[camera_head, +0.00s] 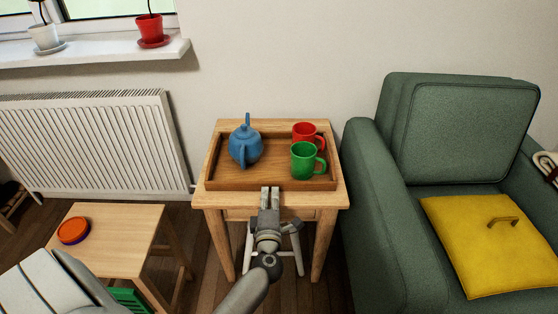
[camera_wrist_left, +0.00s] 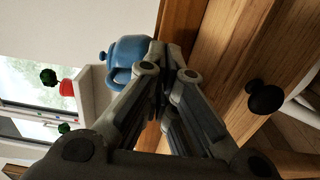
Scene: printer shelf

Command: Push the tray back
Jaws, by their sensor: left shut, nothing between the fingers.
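A brown wooden tray (camera_head: 230,183) lies on a small light wood table (camera_head: 328,201). It holds a blue teapot (camera_head: 245,146) at the left, a red mug (camera_head: 301,129) at the back right and a green mug (camera_head: 302,160) in front of that mug. My left gripper (camera_head: 270,190) is at the tray's front wall, near its middle, with its fingers shut and empty. Whether the fingertips touch the tray I cannot tell. In the left wrist view the shut fingers (camera_wrist_left: 172,52) point toward the wooden edge beside the blue teapot (camera_wrist_left: 127,52). My right gripper is not in view.
A green armchair (camera_head: 380,215) with a yellow cushion (camera_head: 480,250) stands close on the table's right. A radiator (camera_head: 90,143) and wall are behind at the left.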

